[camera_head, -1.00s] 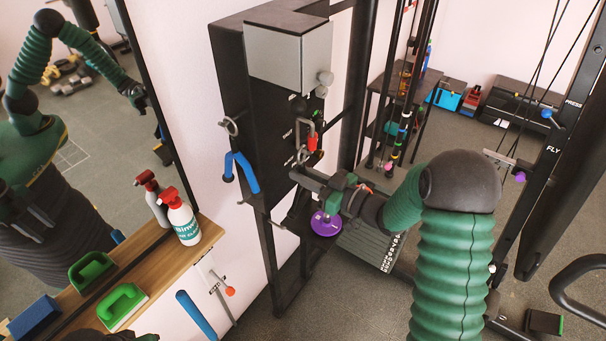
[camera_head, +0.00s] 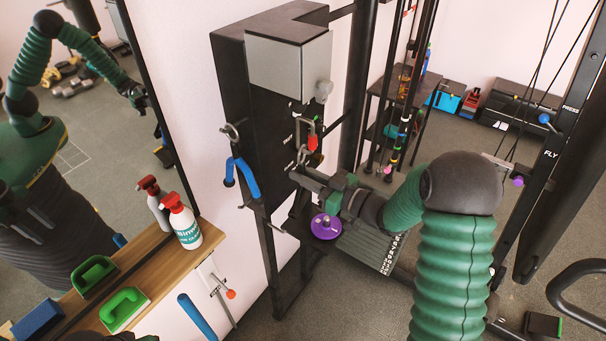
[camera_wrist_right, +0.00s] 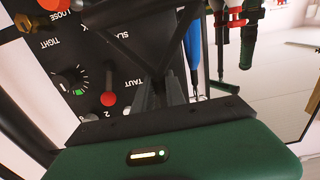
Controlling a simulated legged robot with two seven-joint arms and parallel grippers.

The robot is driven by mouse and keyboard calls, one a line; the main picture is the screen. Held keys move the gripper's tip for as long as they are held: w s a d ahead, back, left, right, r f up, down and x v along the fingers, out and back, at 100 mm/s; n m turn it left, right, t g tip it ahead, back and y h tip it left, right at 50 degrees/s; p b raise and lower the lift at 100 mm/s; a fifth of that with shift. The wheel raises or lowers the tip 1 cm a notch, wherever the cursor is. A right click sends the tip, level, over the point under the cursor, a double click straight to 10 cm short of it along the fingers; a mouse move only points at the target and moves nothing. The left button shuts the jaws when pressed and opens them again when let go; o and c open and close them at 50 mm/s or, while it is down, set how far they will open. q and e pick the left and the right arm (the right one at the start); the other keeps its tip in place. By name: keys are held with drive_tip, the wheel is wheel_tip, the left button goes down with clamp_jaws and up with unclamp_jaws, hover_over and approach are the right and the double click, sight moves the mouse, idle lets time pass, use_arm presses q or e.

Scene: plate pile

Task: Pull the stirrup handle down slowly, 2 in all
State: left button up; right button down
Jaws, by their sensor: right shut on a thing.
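My right gripper (camera_head: 312,181) is at the lower front of the black machine housing, pointing left. In the right wrist view its two grey fingers (camera_wrist_right: 160,94) are shut on a dark bar-like part (camera_wrist_right: 170,48) in front of the panel. My left gripper does not show directly.
A purple disc (camera_head: 325,227) is below the gripper. A blue curved handle (camera_head: 243,175) is on the housing's left side. The panel has a dial (camera_wrist_right: 70,80) and a red knob (camera_wrist_right: 108,98). A wooden shelf (camera_head: 165,262) holds a spray bottle (camera_head: 182,222) and a green brush (camera_head: 124,308).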

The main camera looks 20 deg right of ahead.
sight(303, 197)
drive_tip(key=shift+f+b, duration=0.4)
drive_tip(key=shift+f, duration=0.7)
drive_tip(key=shift+f+b, duration=0.9)
drive_tip(key=shift+f, duration=0.4)
drive_tip(key=shift+f+b, duration=0.9)
drive_tip(key=shift+f, duration=0.15)
